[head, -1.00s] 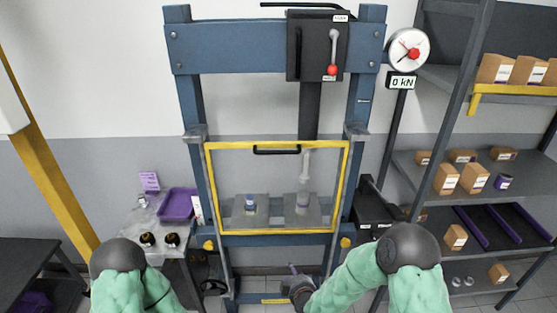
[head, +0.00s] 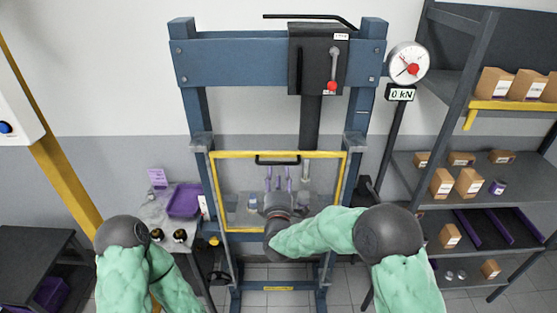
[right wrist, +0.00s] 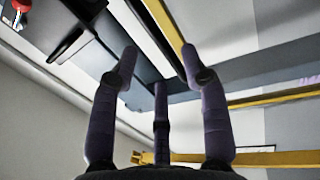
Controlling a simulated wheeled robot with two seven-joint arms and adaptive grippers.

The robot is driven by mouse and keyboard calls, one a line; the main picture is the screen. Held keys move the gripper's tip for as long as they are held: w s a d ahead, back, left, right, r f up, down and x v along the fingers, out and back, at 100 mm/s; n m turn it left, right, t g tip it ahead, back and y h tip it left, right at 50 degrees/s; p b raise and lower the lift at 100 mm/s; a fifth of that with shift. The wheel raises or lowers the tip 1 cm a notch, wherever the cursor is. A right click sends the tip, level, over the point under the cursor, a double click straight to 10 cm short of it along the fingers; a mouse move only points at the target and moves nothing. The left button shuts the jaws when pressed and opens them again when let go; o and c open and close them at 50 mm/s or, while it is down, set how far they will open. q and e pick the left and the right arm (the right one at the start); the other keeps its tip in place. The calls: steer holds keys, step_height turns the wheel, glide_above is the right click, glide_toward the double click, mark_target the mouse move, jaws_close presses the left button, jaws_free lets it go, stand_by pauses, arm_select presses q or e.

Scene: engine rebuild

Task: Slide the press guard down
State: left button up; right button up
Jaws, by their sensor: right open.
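The press guard (head: 212,190) is a clear panel in a yellow frame, on the front of the blue press (head: 230,65). A black handle (head: 262,160) runs along its top bar. My right gripper (head: 278,176) is in front of the guard, its purple fingers pointing up just below the handle. In the right wrist view the fingers of my right gripper (right wrist: 160,75) are spread with nothing between them. A yellow bar (right wrist: 163,30) passes close to the fingertips there; I cannot tell whether they touch. My left gripper is out of view.
A round gauge (head: 407,63) with a "0 kN" display (head: 399,93) stands at the press's right. Shelves with cartons (head: 467,182) stand further right. A small table with a purple tray (head: 184,200) is at the left. A red-knobbed lever (head: 332,86) hangs above the guard.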

mark_target(278, 164)
steer(key=shift+w+r+p, duration=0.2)
steer(key=shift+w, duration=0.8)
steer(key=shift+w+r+p, duration=0.15)
steer(key=shift+w+p, duration=0.1)
steer(key=shift+w, duration=0.8)
steer(key=shift+w+r+p, duration=0.2)
steer(key=shift+w, duration=0.8)
jaws_close()
